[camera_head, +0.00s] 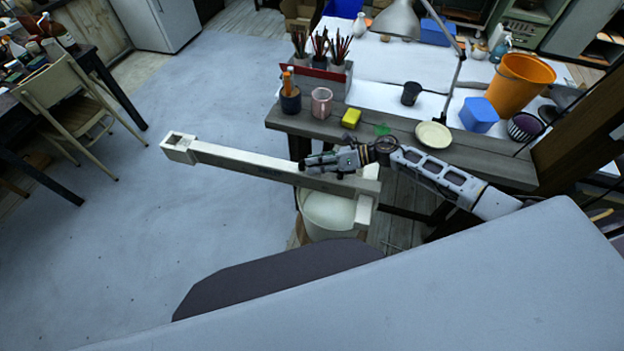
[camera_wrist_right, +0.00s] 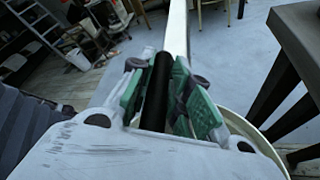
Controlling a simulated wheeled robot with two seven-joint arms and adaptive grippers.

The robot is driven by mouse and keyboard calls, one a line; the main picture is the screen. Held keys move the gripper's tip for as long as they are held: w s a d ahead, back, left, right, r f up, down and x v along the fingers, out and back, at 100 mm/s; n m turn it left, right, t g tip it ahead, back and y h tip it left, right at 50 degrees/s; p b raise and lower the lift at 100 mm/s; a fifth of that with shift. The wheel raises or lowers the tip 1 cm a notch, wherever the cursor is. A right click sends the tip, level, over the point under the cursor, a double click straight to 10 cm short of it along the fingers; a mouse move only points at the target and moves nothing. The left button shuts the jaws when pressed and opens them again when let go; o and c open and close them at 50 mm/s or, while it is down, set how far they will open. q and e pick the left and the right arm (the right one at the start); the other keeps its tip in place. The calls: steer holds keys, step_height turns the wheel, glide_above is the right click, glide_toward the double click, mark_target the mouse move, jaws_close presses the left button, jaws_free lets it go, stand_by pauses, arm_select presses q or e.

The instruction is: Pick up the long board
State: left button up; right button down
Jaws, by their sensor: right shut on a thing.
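The long board (camera_head: 245,163) is a pale beam with a squared end block at its left end. It stretches from the floor side at the left to near the workbench's front edge. My right gripper (camera_head: 322,163) is at its right part, shut on it. In the right wrist view, the green-padded fingers sit on both sides of a dark strip, and the pale board (camera_wrist_right: 177,30) runs away beyond them. Part of the board is hidden by the gripper. My left gripper is not in view.
A white bucket (camera_head: 327,213) stands below the board's right part. The grey workbench (camera_head: 480,165) lies just behind, with a pink cup (camera_head: 321,102), a yellow sponge (camera_head: 351,117) and a cream plate (camera_head: 433,135). A chair (camera_head: 68,98) is at the left. The floor between is clear.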

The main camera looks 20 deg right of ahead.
steer(key=shift+w+r, duration=0.15)
steer(key=shift+r, duration=0.1)
steer(key=shift+r, duration=0.35)
steer(key=shift+r+b, duration=0.45)
steer(key=shift+r, duration=4.15)
